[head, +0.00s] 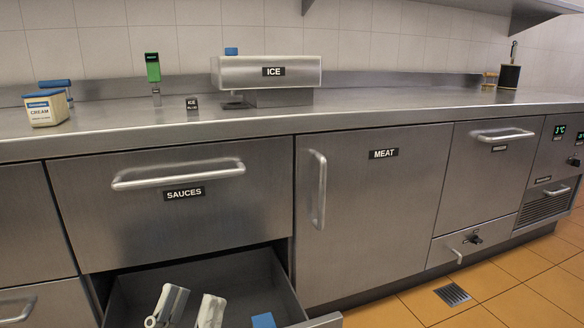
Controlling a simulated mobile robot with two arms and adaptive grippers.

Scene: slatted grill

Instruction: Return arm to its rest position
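My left gripper (194,294) shows at the bottom of the head view. Its two pale fingers point up and stand apart, with nothing seen between them. It appears in front of or over an open drawer (240,268) below the "SAUCES" front; I cannot tell how deep it is. The rest of the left arm is below the picture's edge. My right gripper is not in view.
A blue item (263,320) shows in the open drawer, right of the gripper. The "SAUCES" drawer (185,215) and "MEAT" door (384,220) are shut. A cream box (46,108) and an ICE dispenser (235,73) stand on the counter (400,104). Floor is clear at right.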

